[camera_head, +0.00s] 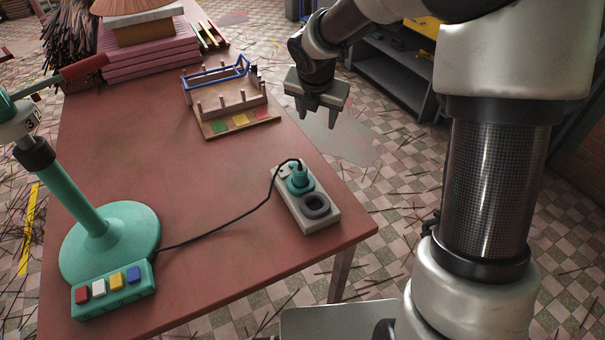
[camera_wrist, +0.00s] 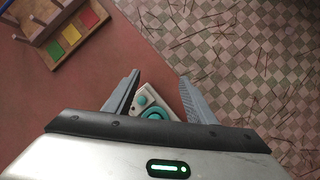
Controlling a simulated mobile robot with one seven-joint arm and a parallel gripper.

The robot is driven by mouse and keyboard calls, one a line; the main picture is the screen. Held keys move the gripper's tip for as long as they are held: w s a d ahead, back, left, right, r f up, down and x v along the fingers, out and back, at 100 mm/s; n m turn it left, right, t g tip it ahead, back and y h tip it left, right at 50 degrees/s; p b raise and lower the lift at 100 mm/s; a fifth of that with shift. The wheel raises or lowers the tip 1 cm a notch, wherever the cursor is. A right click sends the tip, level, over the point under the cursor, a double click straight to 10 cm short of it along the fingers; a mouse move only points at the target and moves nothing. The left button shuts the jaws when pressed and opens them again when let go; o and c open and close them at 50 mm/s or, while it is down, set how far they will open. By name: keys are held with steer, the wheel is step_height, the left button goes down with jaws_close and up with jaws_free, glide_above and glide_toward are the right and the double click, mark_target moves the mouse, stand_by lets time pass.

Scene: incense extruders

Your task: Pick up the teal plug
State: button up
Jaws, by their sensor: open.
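The teal plug (camera_head: 298,180) sits in the light grey power strip (camera_head: 319,222) near the table's right edge, with a black cord running left from it. The strip also holds a dark round socket (camera_head: 315,205). In the wrist view, part of the strip (camera_wrist: 170,97) shows between the fingers, with a teal round part (camera_wrist: 154,113) on it, partly hidden by my gripper body. My gripper (camera_head: 320,113) is open and empty, up and to the right of the plug in the head view, apart from it. In the wrist view the fingers of my gripper (camera_wrist: 160,95) are spread apart.
A teal stand (camera_head: 110,240) with a button box (camera_head: 113,290) is at the table's front left. A wooden peg rack (camera_head: 230,105) with coloured squares stands behind the strip. Pink stacked slabs (camera_head: 145,55) lie at the back. The table's middle (camera_head: 150,150) is clear apart from the cord.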

mark_target(300, 169)
steer(key=s+a+r+n+g+y, duration=0.1)
steer(key=s+a+r+g, duration=0.4)
steer(key=s, duration=0.3)
step_height(300, 169, down, 11)
steer(key=shift+s+d+r+b, duration=0.1)
steer(key=shift+b, duration=0.2)
steer(key=shift+w+f+b, duration=0.2)
steer(key=shift+f+b, duration=0.2)
steer(key=shift+f, duration=2.5)
steer(key=c, duration=1.1)
